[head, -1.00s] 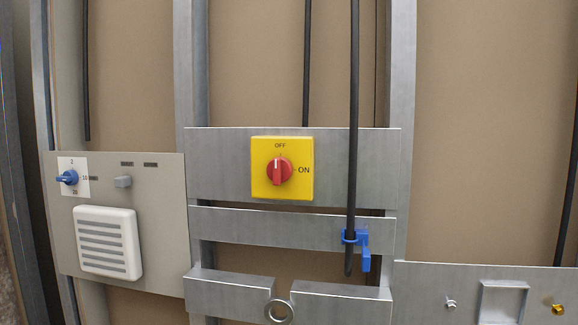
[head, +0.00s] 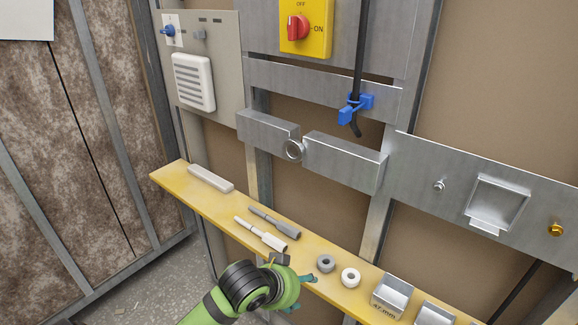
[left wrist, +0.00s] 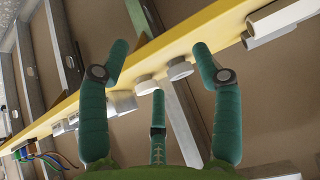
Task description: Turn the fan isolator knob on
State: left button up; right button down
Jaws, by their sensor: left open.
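The fan isolator is a yellow plate (head: 318,45) with a red knob (head: 298,28), at the top of the head view. OFF is printed above the knob and ON to its right. The knob's pointer looks turned up toward OFF. My left gripper (head: 297,272) is at the bottom of the head view, well below the isolator, over the front edge of the yellow shelf. In the left wrist view its green fingers (left wrist: 160,62) are spread with nothing between them. The isolator is not visible in that view. My right gripper is not in view.
The yellow shelf (head: 215,208) holds two grey-and-white tools, two rings (head: 350,277) and metal blocks (head: 392,295). A black cable with a blue clip (head: 356,107) hangs right of the isolator. A grey panel with a blue knob (head: 168,30) is left. Metal bars (head: 345,160) jut out below.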

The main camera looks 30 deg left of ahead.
aim_at(290, 25)
pick_arm(q)
jog(key=w+a+r+t, duration=0.1)
jog(key=w+a+r, duration=0.1)
jog(key=r, duration=0.6)
jog(key=w+a+r+t, duration=0.2)
jog(key=w+r, duration=0.3)
jog(key=r, duration=0.3)
jog(key=w+a+r+t, duration=0.2)
jog(key=w+r, duration=0.1)
jog(key=r, duration=0.5)
jog(key=shift+w+h, duration=0.3)
jog(key=s+a+r+n+t, duration=0.1)
jog(key=s+a+r+t, duration=0.15)
jog(key=r, duration=1.05)
jog(key=s+a+r+t, duration=0.1)
jog(key=a+r+t, duration=0.2)
jog(key=r, duration=1)
jog(key=shift+g, duration=0.25)
jog(key=w+p, duration=0.3)
jog(key=w, duration=0.2)
jog(key=shift+w+d+r, duration=0.1)
jog(key=shift+w+d, duration=0.05)
jog(key=shift+w, duration=0.75)
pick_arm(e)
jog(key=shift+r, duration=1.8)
pick_arm(q)
jog(key=c, duration=1.1)
